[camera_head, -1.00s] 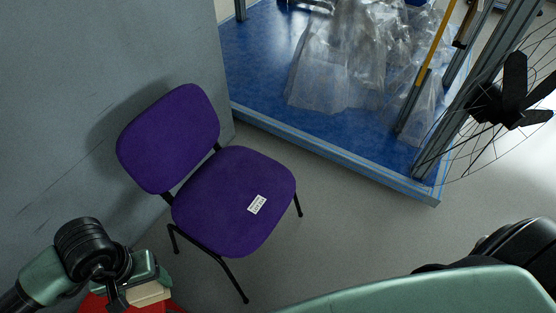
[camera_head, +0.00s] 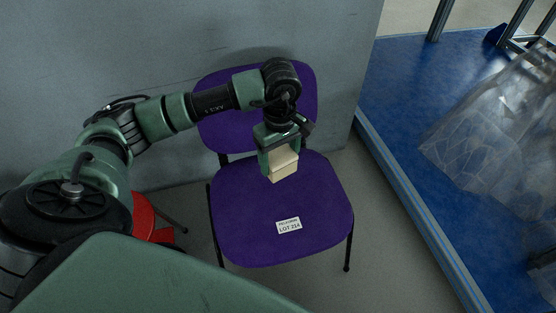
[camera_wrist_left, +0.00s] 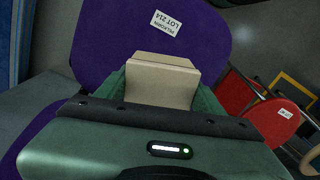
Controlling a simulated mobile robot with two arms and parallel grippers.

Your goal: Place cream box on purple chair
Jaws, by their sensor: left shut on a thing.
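The purple chair (camera_head: 250,215) stands against the grey wall, with a white label on its seat. It also shows in the left wrist view (camera_wrist_left: 100,30). My left gripper (camera_head: 283,165) is shut on the cream box (camera_head: 284,174) over the rear part of the seat. The box also shows between the fingers in the left wrist view (camera_wrist_left: 160,80). Whether the box touches the seat I cannot tell. My left arm hides part of the backrest. My right gripper is not in view.
A red stool (camera_head: 143,215) stands left of the chair, partly hidden by my arm; it has a white label in the left wrist view (camera_wrist_left: 272,120). A blue platform (camera_head: 400,95) with clear plastic sheeting (camera_head: 495,135) lies to the right. The seat's front is clear.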

